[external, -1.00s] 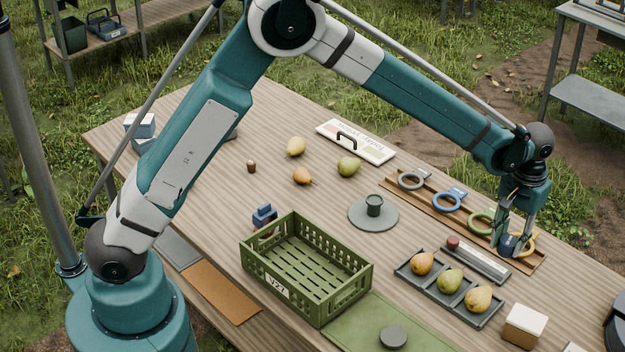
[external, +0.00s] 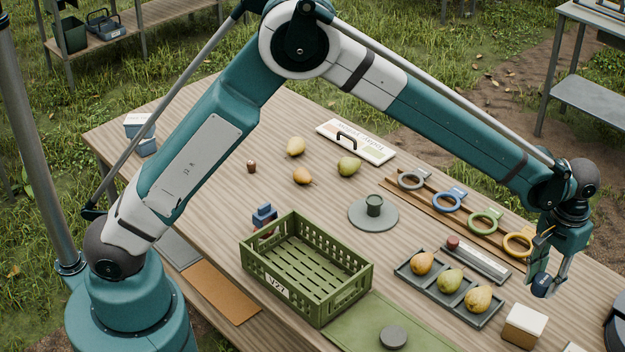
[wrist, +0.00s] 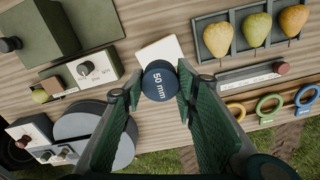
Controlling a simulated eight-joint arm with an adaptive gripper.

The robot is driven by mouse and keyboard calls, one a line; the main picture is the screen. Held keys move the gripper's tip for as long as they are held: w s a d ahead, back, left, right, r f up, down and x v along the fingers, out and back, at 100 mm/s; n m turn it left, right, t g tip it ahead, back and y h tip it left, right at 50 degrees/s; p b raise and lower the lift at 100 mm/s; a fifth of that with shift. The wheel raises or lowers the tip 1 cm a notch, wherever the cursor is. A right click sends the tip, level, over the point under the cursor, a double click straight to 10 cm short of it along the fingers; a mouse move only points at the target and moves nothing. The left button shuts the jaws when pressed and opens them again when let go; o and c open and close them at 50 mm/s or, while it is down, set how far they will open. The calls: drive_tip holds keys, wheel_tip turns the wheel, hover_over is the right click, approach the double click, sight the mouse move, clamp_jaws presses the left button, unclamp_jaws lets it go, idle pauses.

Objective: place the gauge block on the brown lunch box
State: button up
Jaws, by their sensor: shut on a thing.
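The gauge block (wrist: 158,84) is a dark blue cylinder marked "50 mm" in the wrist view. My gripper (wrist: 156,92) is shut on it, one finger on each side. In the external view my gripper (external: 541,281) holds the gauge block (external: 543,292) near the right side of the table, apart from the lunch box. The brown lunch box (external: 520,335) has a white lid and stands at the lower right, just left of and nearer the camera than the block. Its lid (wrist: 160,48) shows behind the block in the wrist view, partly hidden by it.
A grey tray (external: 403,272) with three pears lies left of the lunch box. A rack (external: 401,196) with several coloured rings stands behind it, beside a grey bar with a red knob (external: 453,242). A green crate (external: 312,309) sits at table centre. The lunch box lid looks clear.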

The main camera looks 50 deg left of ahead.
hover_over(528, 317)
drive_tip(key=shift+f, duration=3.15)
drive_tip(key=shift+f, duration=0.1)
drive_tip(key=shift+f, duration=1.8)
drive_tip(key=shift+f, duration=0.1)
drive_tip(key=o, duration=0.9)
drive_tip(key=shift+d, duration=0.1)
wheel_tip(528, 317, up, 12)
drive_tip(key=shift+r, duration=0.15)
